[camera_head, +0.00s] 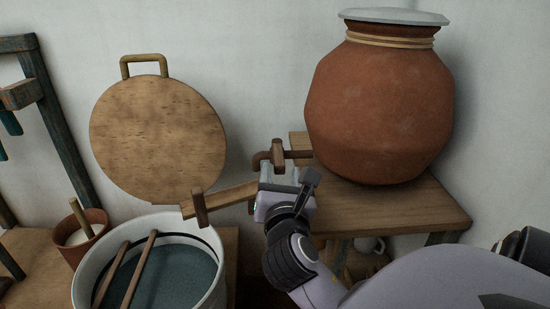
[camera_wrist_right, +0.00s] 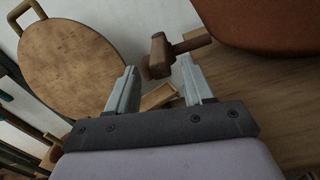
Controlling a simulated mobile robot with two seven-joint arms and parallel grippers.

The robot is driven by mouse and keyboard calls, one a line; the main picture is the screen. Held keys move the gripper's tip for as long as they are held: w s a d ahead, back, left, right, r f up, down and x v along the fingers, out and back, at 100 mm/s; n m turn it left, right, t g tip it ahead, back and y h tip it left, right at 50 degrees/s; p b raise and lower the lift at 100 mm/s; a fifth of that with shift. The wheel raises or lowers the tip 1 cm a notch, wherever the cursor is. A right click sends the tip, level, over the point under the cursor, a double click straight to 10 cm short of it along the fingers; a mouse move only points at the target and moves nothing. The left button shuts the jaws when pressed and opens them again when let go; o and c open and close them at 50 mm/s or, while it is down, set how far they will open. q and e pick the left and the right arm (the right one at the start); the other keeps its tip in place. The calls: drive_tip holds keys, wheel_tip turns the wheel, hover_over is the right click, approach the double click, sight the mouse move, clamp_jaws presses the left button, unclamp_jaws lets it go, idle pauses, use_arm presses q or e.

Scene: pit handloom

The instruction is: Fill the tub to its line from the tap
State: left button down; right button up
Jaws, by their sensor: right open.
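The white tub (camera_head: 219,285) stands at the lower left in the head view, holding dark blue-green water. A dark line (camera_head: 188,238) runs around its inner wall, above the water surface. The brown tap (camera_head: 278,152) projects from the lower side of the big clay pot (camera_head: 380,110); the tap also shows in the right wrist view (camera_wrist_right: 159,52). My right gripper (camera_head: 280,172) is open and empty just below and in front of the tap, its fingers (camera_wrist_right: 157,66) pointing towards it. No water stream is visible; the gripper partly hides the tap's outlet. My left gripper is out of view.
A wooden trough (camera_head: 235,195) slopes from near the tap towards the tub's rim. Two sticks (camera_head: 138,270) lie across the tub. A round wooden lid (camera_head: 158,135) leans on the wall. A small clay cup (camera_head: 90,248) stands left of the tub. The pot rests on a wooden stand (camera_head: 400,212).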

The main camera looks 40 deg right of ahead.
sight(279, 161)
drive_tip(key=x, duration=0.6)
drive_tip(key=shift+w, duration=0.1)
clamp_jaws()
